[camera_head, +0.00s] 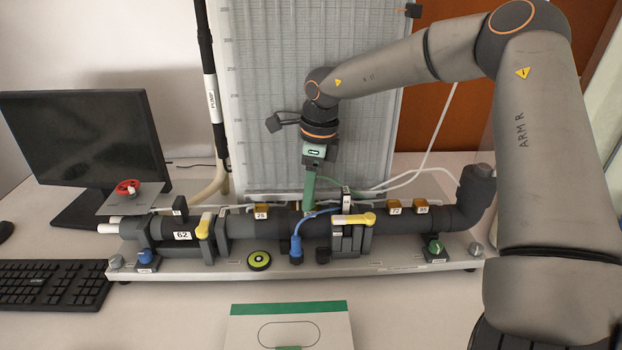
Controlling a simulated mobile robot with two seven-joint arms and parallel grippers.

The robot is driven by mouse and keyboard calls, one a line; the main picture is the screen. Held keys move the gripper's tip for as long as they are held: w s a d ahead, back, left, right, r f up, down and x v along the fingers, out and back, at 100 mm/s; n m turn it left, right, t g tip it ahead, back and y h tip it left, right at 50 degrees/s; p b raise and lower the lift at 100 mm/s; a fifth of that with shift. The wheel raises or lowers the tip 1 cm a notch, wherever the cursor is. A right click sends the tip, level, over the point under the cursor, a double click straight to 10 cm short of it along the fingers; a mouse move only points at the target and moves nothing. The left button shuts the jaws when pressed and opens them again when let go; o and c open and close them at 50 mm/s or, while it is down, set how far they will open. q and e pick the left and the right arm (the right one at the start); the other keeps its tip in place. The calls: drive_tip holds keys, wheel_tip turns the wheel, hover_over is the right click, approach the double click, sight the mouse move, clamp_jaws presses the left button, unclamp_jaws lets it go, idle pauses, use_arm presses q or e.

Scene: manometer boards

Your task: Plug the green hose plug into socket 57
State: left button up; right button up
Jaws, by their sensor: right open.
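My right gripper (309,205) points down over the middle of the dark pipe, its green fingers reaching to the pipe's top edge. It is open; from this angle I cannot tell whether anything lies between the fingers. A thin green hose (345,186) runs right from beside the fingers; its plug cannot be made out clearly and may be hidden by them. No tag reading 57 is legible, so I cannot point out that socket. My left gripper is not in view.
A blue hose plug (296,249) hangs before the pipe. A tall scale board (270,110) stands behind.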

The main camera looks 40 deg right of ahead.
wheel_tip(320, 180, up, 12)
drive_tip(key=s, duration=0.1)
drive_tip(key=shift+d+r+b, duration=0.2)
drive_tip(key=shift+d+b, duration=0.2)
drive_tip(key=shift+d, duration=0.05)
drive_tip(key=shift+s+f, duration=0.1)
idle(0.3)
